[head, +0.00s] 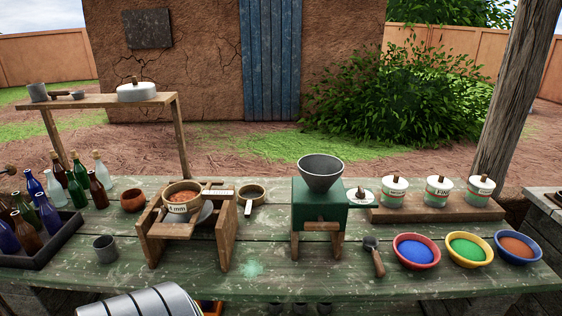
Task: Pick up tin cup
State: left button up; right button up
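A small grey tin cup (105,249) stands upright on the green plank table (330,262) at the front left. It is between the bottle crate and the wooden sieve stand, touching neither. A second grey metal cup (38,92) stands on the raised wooden shelf at the back left. Neither my left nor my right gripper shows in the head view.
A dark crate (62,240) of bottles is left of the cup. A wooden stand (222,243) with a sieve (183,195) is to its right. Beyond are a green grinder (318,205), a scoop (374,258), lidded tins (438,192) and powder bowls (416,264). Bare planks lie around the cup.

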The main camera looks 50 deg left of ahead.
aim_at(107, 250)
jog(key=u, duration=3)
